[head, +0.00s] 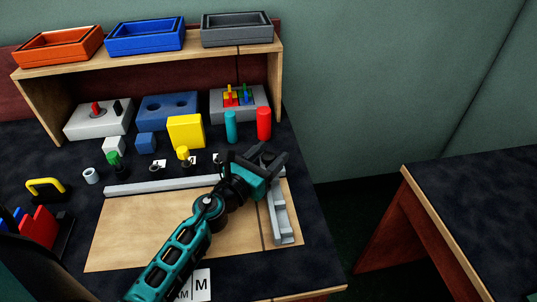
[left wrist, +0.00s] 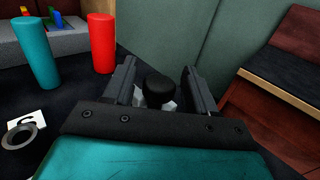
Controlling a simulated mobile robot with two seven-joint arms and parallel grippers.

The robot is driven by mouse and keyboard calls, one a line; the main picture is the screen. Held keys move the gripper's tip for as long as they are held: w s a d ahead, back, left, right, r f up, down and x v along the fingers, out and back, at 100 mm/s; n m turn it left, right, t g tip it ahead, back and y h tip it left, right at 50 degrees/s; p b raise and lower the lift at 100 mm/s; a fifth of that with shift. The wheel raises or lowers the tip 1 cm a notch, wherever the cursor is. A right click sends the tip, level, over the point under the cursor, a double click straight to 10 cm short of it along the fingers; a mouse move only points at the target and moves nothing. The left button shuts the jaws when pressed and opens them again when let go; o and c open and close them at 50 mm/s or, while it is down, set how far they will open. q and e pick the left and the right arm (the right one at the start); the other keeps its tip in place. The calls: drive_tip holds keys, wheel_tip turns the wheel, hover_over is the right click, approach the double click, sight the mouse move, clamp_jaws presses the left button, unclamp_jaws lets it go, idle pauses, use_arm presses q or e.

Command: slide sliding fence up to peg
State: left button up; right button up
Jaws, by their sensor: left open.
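The sliding fence (head: 284,222) appears to be the grey stepped piece at the right end of the wooden board; my gripper covers its upper part. A long pale rail (head: 150,186) runs along the board's far edge. My left gripper (head: 263,157) is open over the fence's far end. In the left wrist view a black round knob (left wrist: 160,88) stands between its open fingers, with a pale grey part below it. I cannot tell whether the fingers touch the knob. I cannot tell which piece is the peg. My right gripper is not in view.
Behind the board stand a teal cylinder (head: 231,126), a red cylinder (head: 264,123) and a yellow block (head: 186,132). Small labelled pieces, including a black ring (head: 155,168), sit near the rail. The board's left part (head: 130,225) is bare. The table ends just right of the fence.

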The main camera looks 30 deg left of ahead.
use_arm(q)
clamp_jaws()
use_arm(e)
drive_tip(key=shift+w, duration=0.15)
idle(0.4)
